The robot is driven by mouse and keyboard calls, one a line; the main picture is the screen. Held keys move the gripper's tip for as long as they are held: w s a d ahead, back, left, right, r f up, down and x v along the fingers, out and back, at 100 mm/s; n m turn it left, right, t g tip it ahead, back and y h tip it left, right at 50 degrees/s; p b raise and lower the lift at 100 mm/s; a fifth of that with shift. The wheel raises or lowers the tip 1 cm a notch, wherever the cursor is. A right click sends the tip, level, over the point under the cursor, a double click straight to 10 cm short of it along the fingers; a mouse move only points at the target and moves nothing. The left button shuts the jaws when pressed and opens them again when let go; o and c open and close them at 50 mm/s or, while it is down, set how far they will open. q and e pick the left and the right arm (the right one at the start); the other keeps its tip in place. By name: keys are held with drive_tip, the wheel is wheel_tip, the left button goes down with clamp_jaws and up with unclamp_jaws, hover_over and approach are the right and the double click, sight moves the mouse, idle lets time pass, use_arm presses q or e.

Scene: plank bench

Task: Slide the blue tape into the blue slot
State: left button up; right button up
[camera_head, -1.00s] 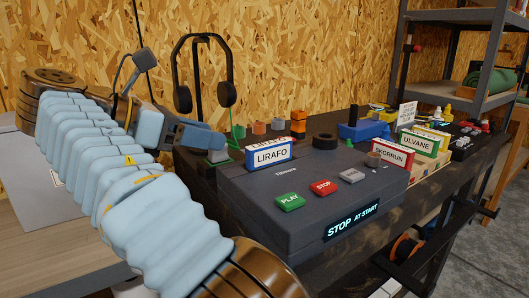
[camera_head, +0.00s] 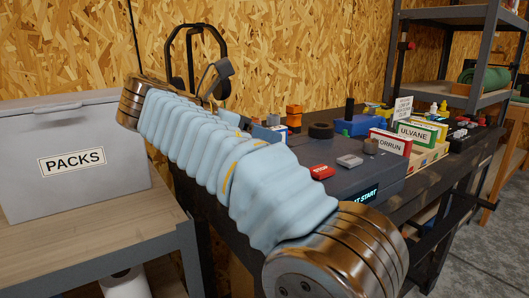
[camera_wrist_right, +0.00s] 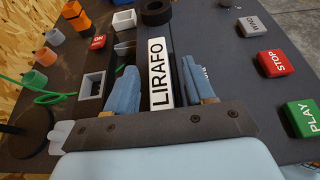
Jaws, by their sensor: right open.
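The blue tape (camera_wrist_right: 161,72) lies between the fingers of my right gripper (camera_wrist_right: 158,68) in the right wrist view, its white LIRAFO label facing the camera. The fingers are open, one on each side of it, with a visible gap at least on the right. In the head view my right arm hides most of the tape; only a small white and blue bit (camera_head: 294,128) shows. The right gripper (camera_head: 262,124) is mostly behind the arm there. I cannot make out the blue slot. My left gripper is not in view.
The dark player with a red STOP button (camera_head: 321,172) sits under my arm. A wooden rack (camera_head: 428,158) holds the ULVANE and red-edged tapes to the right. A grey PACKS bin (camera_head: 110,187) stands at left. Headphones hang behind my arm.

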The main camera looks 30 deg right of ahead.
clamp_jaws()
